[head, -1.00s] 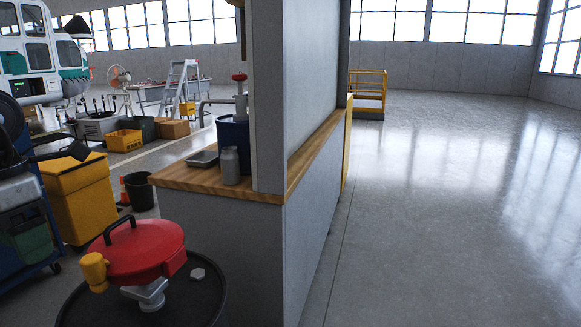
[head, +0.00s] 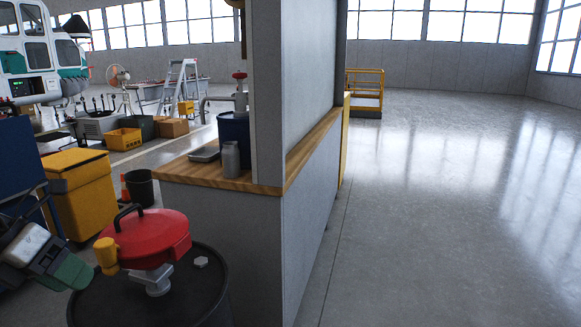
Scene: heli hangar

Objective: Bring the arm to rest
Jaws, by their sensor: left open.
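My left gripper (head: 84,273) comes in from the lower left edge, with a grey-white body and green finger parts. It is open, and I see nothing held in it. It is just left of a red round lid or funnel (head: 150,240) with a black handle and a yellow knob (head: 106,254). I cannot tell whether the fingertips touch the yellow knob or are apart from it. The red piece sits on a silver fitting on top of a dark drum (head: 205,290). My right gripper is not in view.
A grey partition with a wooden ledge (head: 225,182) stands right of the drum, carrying a grey bottle (head: 230,159) and a blue container (head: 233,130). A yellow bin (head: 83,190) and blue cabinet (head: 18,165) stand at left. The floor at right is clear.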

